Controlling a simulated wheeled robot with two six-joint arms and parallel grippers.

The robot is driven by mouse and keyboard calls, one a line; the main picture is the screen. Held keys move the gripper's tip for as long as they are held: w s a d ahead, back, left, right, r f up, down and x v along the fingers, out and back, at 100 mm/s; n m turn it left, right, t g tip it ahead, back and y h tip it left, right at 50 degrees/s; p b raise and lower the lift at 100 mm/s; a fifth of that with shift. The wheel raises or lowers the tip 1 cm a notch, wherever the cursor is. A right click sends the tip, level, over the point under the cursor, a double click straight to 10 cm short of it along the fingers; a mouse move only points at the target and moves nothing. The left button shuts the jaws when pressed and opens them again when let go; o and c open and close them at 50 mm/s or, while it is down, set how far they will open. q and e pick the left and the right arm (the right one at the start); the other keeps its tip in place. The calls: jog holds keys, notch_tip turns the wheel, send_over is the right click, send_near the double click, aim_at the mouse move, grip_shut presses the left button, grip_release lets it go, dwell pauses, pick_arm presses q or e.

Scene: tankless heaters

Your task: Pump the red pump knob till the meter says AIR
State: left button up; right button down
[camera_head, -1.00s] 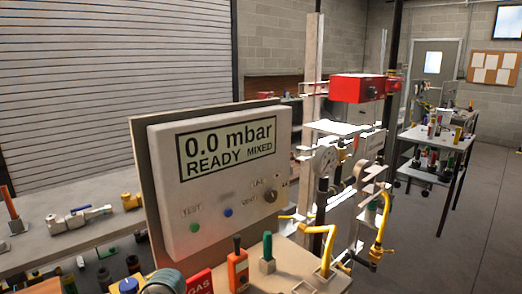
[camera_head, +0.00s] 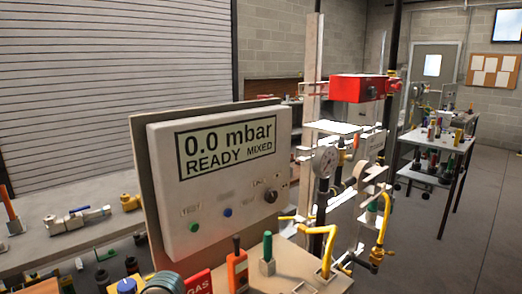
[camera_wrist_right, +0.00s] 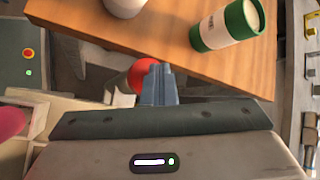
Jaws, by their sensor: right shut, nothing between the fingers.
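The meter (camera_head: 226,165) is a pale box on an upright board in the head view. Its screen reads 0.0 mbar, READY and MIXED. A red rounded knob (camera_wrist_right: 141,76) shows in the right wrist view, partly hidden behind the fingers of my right gripper (camera_wrist_right: 157,70). The gripper is shut with nothing between its fingers. The fingertips overlap the knob's right side in the picture; I cannot tell whether they touch it. Neither gripper shows in the head view.
In the right wrist view, a wooden surface (camera_wrist_right: 265,68) carries a green and white cylinder (camera_wrist_right: 227,25). In the head view, valves and fittings lie on a bench (camera_head: 40,240) at left. Pipework with a gauge (camera_head: 325,161) stands right of the meter.

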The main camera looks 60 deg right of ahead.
jog(key=shift+f, duration=0.25)
jog(key=shift+r, duration=0.8)
jog(key=shift+r+p, duration=1.5)
jog(key=shift+r, duration=1.4)
